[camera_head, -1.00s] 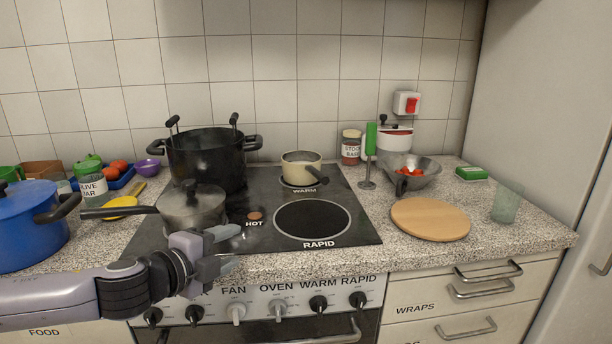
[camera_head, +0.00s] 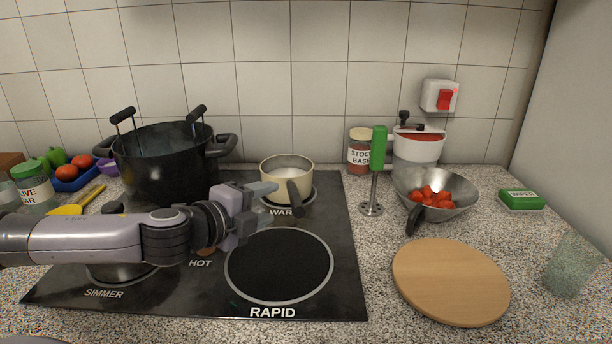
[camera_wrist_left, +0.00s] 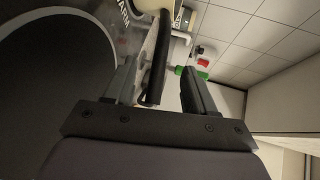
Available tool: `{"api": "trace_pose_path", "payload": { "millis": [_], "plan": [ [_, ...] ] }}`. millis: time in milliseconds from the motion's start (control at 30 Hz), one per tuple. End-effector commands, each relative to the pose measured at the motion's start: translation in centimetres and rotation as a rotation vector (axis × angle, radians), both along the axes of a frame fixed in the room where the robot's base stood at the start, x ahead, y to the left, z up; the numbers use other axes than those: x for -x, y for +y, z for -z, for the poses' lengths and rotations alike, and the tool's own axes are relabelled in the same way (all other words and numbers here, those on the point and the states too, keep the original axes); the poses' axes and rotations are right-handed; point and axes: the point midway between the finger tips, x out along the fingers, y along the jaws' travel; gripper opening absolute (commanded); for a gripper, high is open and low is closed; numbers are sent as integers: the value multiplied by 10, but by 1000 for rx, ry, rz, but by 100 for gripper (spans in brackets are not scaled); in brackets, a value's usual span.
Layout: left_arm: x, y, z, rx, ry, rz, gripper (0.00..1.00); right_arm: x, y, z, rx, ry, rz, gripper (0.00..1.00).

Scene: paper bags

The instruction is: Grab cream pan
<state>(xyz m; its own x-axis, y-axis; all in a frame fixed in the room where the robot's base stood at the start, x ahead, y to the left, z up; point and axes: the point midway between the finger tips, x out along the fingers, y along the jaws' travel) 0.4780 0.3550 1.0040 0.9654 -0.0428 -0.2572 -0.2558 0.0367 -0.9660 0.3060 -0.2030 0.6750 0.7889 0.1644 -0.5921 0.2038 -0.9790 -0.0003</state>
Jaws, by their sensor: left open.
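The cream pan (camera_head: 287,168) sits on the warm ring at the back of the hob, with white contents inside. Its dark handle (camera_head: 298,198) points toward the front. My left gripper (camera_head: 262,205) is open and just left of the handle in the head view. In the left wrist view the dark handle (camera_wrist_left: 158,62) shows between the two spread fingers of my left gripper (camera_wrist_left: 160,75). I cannot tell whether either finger touches it. My right gripper is not in view.
A large black pot (camera_head: 165,165) stands at the back left. A green blender (camera_head: 377,165), a steel bowl (camera_head: 462,190) with red pieces and a round board (camera_head: 450,282) are to the right. The rapid ring (camera_head: 280,265) is bare.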

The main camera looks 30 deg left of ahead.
Motion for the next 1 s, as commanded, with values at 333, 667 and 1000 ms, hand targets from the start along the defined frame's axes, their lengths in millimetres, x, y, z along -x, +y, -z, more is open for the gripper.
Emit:
{"api": "trace_pose_path", "payload": {
  "millis": [333, 667, 1000],
  "plan": [
    [-13, 1, 2, 4, -2, -3, 55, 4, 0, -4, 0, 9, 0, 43],
    [-27, 0, 6, 5, -2, -2, 55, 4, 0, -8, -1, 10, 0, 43],
    [-63, -1, 17, 3, -2, -1, 55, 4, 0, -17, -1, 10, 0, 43]
  ]
}}
